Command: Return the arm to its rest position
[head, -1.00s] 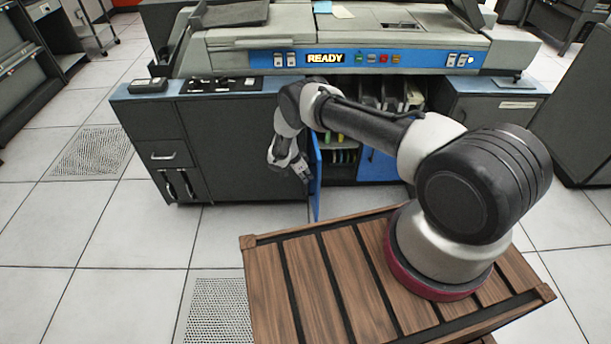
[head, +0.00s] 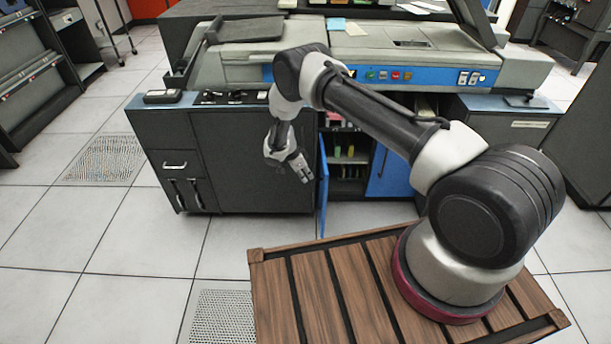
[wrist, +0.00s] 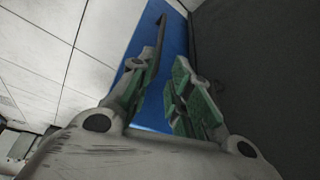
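My arm (head: 375,115) rises from its base on the slatted wooden deck and bends over at the elbow, its forearm hanging down in front of the machine. My gripper (head: 303,173) hangs at the end, beside the open blue door, in front of the dark cabinet panel. In the wrist view my gripper (wrist: 165,95) shows two green-padded fingers standing apart with nothing between them. The blue door (wrist: 165,75) shows behind the fingers; whether they touch it I cannot tell.
The card machine (head: 250,150) stands ahead, its blue door (head: 323,187) swung open and a shelf compartment (head: 350,165) showing several coloured items. The wooden deck (head: 335,290) is bare beside the arm base. Tiled floor (head: 140,235) is clear at left. Dark cabinets stand at both sides.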

